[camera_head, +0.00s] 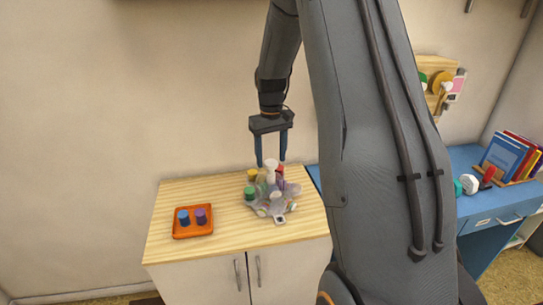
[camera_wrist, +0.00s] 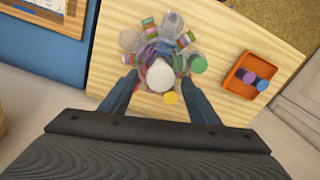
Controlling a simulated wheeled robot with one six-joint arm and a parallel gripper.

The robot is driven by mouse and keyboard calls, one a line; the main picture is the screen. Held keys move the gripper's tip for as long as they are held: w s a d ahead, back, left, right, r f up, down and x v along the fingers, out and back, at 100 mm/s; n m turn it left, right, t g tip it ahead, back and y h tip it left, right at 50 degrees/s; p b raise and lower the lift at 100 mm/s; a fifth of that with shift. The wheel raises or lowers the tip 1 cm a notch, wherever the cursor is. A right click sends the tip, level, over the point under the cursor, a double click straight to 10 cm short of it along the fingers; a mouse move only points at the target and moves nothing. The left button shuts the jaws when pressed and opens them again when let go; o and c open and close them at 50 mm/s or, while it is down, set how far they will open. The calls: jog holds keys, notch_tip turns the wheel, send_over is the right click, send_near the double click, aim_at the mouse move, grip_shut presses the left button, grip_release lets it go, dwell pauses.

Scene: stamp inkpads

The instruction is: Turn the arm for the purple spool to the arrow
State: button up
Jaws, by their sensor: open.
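A grey, many-armed stand (camera_head: 264,208) with coloured pieces and a white centre knob (camera_head: 271,165) sits on the wooden cabinet top. A purple piece (camera_head: 281,184) shows on its right side in the head view. A small white tag with a dark mark (camera_head: 280,219) is at its front edge; I cannot tell whether this is the arrow. My gripper (camera_head: 270,161) points down over the stand, open. In the wrist view its fingers (camera_wrist: 160,78) are on either side of the white knob (camera_wrist: 160,76), with no clear contact. Parts of the stand are hidden by the knob and fingers.
An orange tray (camera_head: 193,236) with a blue spool (camera_head: 183,217) and a purple spool (camera_head: 201,215) is on the cabinet top (camera_head: 235,233), left of the stand. A blue desk (camera_head: 467,207) with books is at right. Bare wood surrounds the tray.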

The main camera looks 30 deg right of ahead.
jog(key=shift+f, duration=0.5)
jog(key=shift+c, duration=0.5)
grip_shut()
